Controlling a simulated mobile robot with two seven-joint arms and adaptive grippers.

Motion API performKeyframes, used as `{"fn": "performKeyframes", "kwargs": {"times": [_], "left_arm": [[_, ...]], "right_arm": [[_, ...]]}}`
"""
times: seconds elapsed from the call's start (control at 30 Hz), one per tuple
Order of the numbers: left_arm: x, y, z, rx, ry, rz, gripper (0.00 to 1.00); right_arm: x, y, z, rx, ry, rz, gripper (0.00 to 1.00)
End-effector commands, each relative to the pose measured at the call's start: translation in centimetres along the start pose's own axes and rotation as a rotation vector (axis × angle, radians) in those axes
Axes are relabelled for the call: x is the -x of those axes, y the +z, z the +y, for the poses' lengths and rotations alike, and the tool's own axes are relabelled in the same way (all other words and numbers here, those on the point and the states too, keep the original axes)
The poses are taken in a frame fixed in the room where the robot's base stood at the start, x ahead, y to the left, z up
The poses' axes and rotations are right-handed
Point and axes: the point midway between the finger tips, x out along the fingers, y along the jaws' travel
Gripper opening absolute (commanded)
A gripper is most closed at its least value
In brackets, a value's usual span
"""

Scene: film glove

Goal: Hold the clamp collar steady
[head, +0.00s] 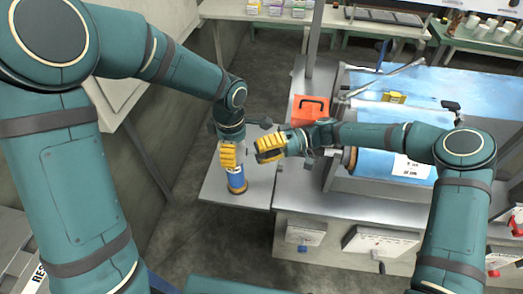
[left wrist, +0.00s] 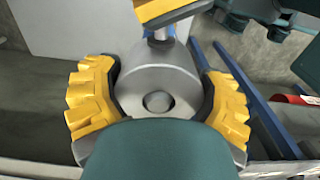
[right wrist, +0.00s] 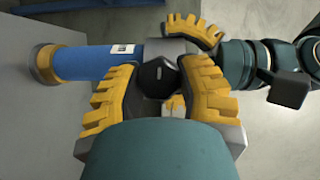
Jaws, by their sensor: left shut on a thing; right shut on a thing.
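The clamp collar is the grey metal piece (left wrist: 135,85) with a round boss in the left wrist view. My left gripper (left wrist: 158,103) is shut on it, one yellow finger on each side. My left gripper (head: 228,155) is above a blue cylinder (head: 237,178) with a brown end in the head view. The cylinder (right wrist: 88,62) also shows in the right wrist view. My right gripper (right wrist: 157,92) is shut on a black knob (right wrist: 157,76) at the collar's side. In the head view my right gripper (head: 270,147) is just right of the left one.
A low grey shelf (head: 212,190) is under the cylinder; contact is unclear. A red-orange box (head: 311,108) with a black handle is on the machine bench to the right. A large blue roll (head: 375,165) lies behind my right arm. Floor is clear in front.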

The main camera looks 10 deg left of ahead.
Motion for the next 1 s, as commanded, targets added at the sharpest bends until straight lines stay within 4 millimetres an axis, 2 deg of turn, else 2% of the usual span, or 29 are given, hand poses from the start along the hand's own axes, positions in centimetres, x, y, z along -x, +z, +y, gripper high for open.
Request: {"fn": "performKeyframes", "kwargs": {"times": [0.53, 0.57, 0.6, 0.63, 1.0], "left_arm": [[-0.29, -0.11, -0.16, 0.002, -0.007, 0.002, 0.32], [-0.29, -0.11, -0.16, 0.002, -0.007, 0.002, 0.32], [-0.29, -0.11, -0.16, 0.002, -0.007, 0.002, 0.32], [-0.28, -0.11, -0.16, 0.002, -0.007, 0.002, 0.32], [-0.26, -0.07, -0.17, 0.001, -0.007, 0.001, 0.32]], "right_arm": [[-0.06, 0.06, -0.08, -0.02, -0.012, -0.004, 0.0], [-0.06, 0.06, -0.08, -0.02, -0.012, -0.004, 0.49], [-0.06, 0.05, -0.08, -0.02, -0.012, -0.003, 0.63], [-0.05, 0.05, -0.07, -0.02, -0.012, -0.003, 0.7], [-0.01, 0.02, -0.02, -0.004, -0.002, -0.001, 0.7]]}}
